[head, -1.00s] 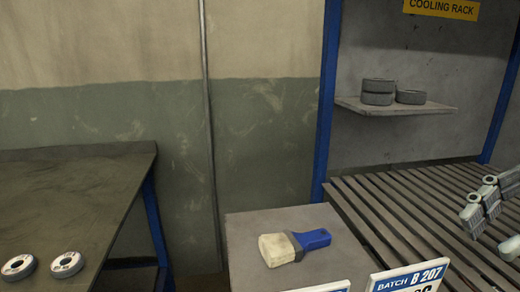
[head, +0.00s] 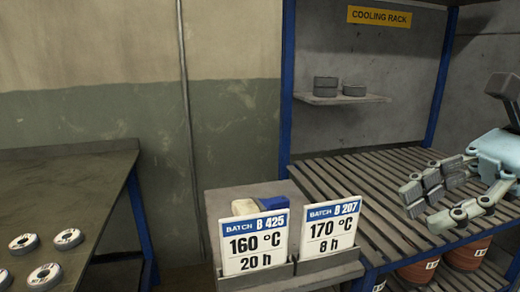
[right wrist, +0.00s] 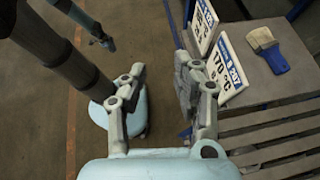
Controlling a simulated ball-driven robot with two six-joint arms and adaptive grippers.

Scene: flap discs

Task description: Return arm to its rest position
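My right gripper (head: 428,205) is at the right edge of the head view, in front of the slatted cooling rack (head: 345,185). In the right wrist view my right gripper (right wrist: 158,68) has its fingers apart with only floor between them, so it is open and empty. Its one finger shows close beside the batch signs in that view. A small teal shape at the upper left of that view may be part of my left arm. My left gripper cannot be made out clearly, and the head view does not show it.
Batch signs B 425 (head: 254,243) and B 207 (head: 329,236) stand on a grey stand, partly hiding a brush (head: 273,203). Several discs (head: 69,238) lie on the left table (head: 60,190). Grey discs (head: 326,83) sit on the wall shelf (head: 340,99). Reddish drums (head: 467,256) stand under the rack.

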